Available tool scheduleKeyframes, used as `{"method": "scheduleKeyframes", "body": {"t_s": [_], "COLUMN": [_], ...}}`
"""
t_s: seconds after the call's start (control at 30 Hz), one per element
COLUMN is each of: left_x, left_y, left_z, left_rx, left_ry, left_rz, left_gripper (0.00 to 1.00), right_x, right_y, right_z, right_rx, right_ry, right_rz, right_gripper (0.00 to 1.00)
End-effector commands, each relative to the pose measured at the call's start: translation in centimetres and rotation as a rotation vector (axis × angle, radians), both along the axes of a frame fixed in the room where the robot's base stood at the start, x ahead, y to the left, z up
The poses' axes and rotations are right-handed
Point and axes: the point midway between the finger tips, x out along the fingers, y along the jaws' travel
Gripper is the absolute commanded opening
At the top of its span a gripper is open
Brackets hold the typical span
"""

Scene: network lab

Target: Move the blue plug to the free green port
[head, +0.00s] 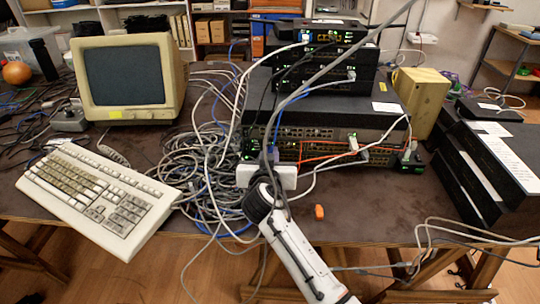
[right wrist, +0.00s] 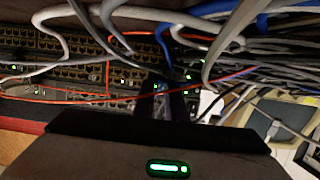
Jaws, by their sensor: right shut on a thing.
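My right arm comes up from the bottom of the head view, its white hand (head: 267,177) at the front left of the stacked network switches (head: 325,118). In the right wrist view the dark fingers of my right gripper (right wrist: 172,98) reach to the port rows and are shut. A small bluish bit, the blue plug (right wrist: 159,87), shows at the fingertips; most of it is hidden. Green-lit ports (right wrist: 188,77) glow close by; I cannot tell which one is free, or whether the plug touches a port. My left gripper is not in view.
Tangled grey and blue cables (head: 195,165) lie left of the switches and hang across their front. An orange cable (head: 310,143) crosses the ports. A keyboard (head: 98,198) and an old monitor (head: 128,80) stand left. A small orange piece (head: 319,211) lies on bare table.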

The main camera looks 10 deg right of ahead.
Motion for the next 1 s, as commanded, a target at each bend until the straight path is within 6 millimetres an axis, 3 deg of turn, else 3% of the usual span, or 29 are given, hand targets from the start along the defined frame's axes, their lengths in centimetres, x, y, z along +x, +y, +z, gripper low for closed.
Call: {"method": "scheduleKeyframes", "body": {"t_s": [0.17, 0.2, 0.3, 0.73, 1.0], "left_x": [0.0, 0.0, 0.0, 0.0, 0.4], "left_y": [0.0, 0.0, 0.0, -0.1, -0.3], "left_z": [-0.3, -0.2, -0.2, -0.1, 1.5], "left_rx": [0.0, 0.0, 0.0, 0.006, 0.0], "left_ry": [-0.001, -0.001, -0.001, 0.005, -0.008], "left_rz": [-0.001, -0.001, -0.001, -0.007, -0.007], "left_gripper": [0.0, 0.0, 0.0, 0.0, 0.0], "right_x": [0.3, 0.3, 0.3, 0.3, 0.3], "right_y": [-0.1, -0.1, -0.1, -0.1, 0.0], "right_z": [-0.1, 0.0, 0.0, 0.1, 5.9], "right_rx": [0.001, 0.001, 0.001, 0.001, 0.004], "right_ry": [0.0, 0.0, 0.0, 0.0, -0.004], "right_rz": [0.0, 0.0, 0.0, 0.0, 0.0], "right_gripper": [0.0, 0.16, 0.33, 0.33, 0.33]}}
